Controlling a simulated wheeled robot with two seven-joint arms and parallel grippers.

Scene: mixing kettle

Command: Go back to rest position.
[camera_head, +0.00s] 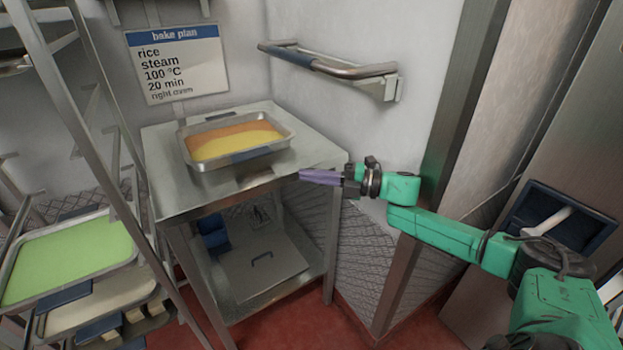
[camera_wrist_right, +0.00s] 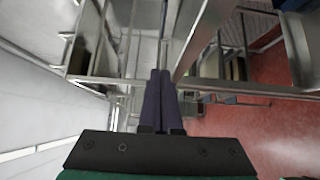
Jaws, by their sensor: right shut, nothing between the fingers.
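My right gripper (camera_head: 303,175) is shut and empty, its purple fingers pressed together and pointing left in the head view. It is at the right edge of the steel table (camera_head: 165,185), to the right of the metal tray with yellow and orange content. In the right wrist view the closed fingers (camera_wrist_right: 160,75) show with nothing between them. My green right arm reaches in from the lower right. My left gripper does not show in either view.
The metal tray (camera_head: 286,143) stands on the table. A rack (camera_head: 72,105) on the left holds a green-filled tray (camera_head: 65,258). A bake plan sign (camera_head: 178,62) and a wall rail (camera_head: 330,65) are behind. A dark metal post (camera_head: 455,110) stands close to my arm.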

